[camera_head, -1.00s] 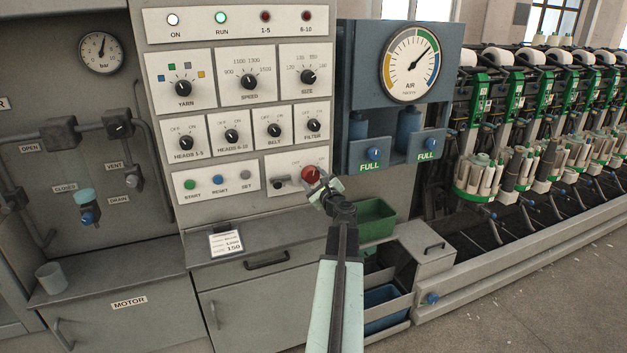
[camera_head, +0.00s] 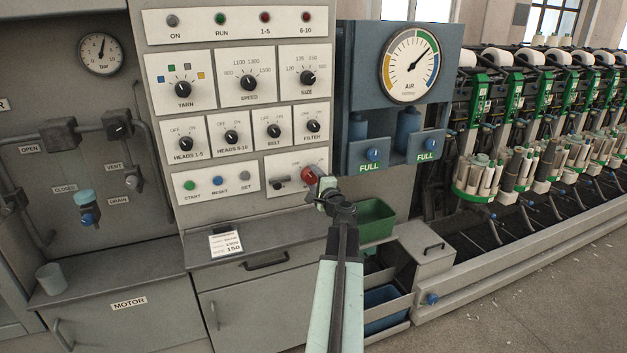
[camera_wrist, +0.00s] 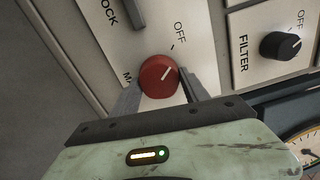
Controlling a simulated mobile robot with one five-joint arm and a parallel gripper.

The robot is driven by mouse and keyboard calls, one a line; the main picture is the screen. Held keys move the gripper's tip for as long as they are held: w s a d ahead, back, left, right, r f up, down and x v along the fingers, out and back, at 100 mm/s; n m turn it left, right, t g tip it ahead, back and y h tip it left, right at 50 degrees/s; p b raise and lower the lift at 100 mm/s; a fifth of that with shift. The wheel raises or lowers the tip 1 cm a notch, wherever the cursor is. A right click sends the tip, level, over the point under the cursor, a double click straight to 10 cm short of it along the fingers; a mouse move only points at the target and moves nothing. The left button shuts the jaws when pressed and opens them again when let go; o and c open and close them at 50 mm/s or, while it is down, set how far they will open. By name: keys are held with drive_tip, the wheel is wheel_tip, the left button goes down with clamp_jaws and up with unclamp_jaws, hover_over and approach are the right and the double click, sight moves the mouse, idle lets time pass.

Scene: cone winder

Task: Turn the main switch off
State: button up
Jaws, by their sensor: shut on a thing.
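The main switch is a red round knob (camera_head: 309,174) at the lower right of the grey control panel (camera_head: 240,122). In the wrist view the red knob (camera_wrist: 158,76) sits between my two fingers, and its white pointer line slants up and right toward the OFF side. My gripper (camera_wrist: 160,92) is shut on the knob. In the head view my gripper (camera_head: 316,182) covers part of the knob and its label. The ON lamp (camera_head: 172,20) is grey and unlit.
The FILTER knob (camera_head: 313,125) is just above the main switch. A black lock lever (camera_head: 280,182) sits to its left. A green bin (camera_head: 376,220) stands below right of my gripper. The pressure gauge panel (camera_head: 362,62) is at upper right.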

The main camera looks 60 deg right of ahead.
drive_tip(key=shift+w+n, duration=0.1)
drive_tip(key=shift+n, duration=0.5)
drive_tip(key=o, duration=1.3)
drive_tip(key=shift+o, duration=0.2)
drive_tip(key=v, duration=0.7)
drive_tip(key=shift+s+a, duration=0.25)
drive_tip(key=shift+a, duration=0.05)
